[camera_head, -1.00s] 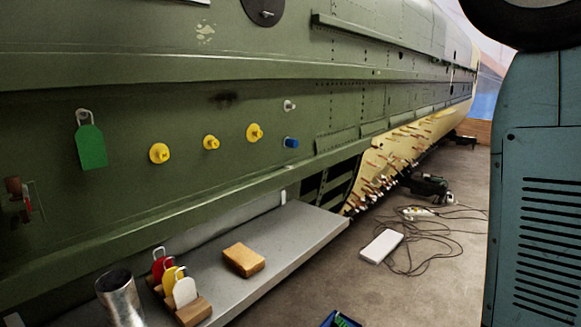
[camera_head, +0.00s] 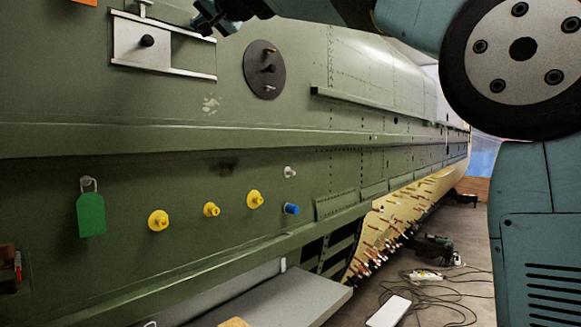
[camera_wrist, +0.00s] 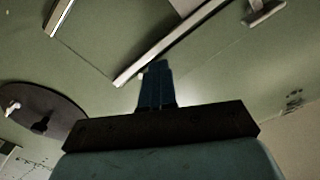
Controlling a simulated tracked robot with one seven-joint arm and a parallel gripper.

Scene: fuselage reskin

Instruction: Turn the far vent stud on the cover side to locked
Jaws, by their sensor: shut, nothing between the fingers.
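A round dark disc (camera_head: 252,77) is on the green fuselage side, with a black knob (camera_head: 268,68) in its middle. A small brass-coloured stud (camera_head: 269,51) sits near its top and a pale stud (camera_head: 270,88) near its bottom. The disc also shows in the wrist view (camera_wrist: 68,112), at the left, with a pale stud (camera_wrist: 13,107) on it. My gripper (camera_head: 203,24) is at the top of the head view, left of the disc and near the right end of a rail pair. In the wrist view its dark fingers (camera_wrist: 154,68) are together and empty, beside a pale rail. I cannot tell whether they touch it.
A silver plate with a black knob (camera_head: 147,40) sits between pale rails (camera_head: 190,73). Below are a green tag (camera_head: 90,215), several yellow knobs (camera_head: 158,221) and a blue one (camera_head: 291,209). A grey bench (camera_head: 290,300) stands along the fuselage. Cables lie on the floor.

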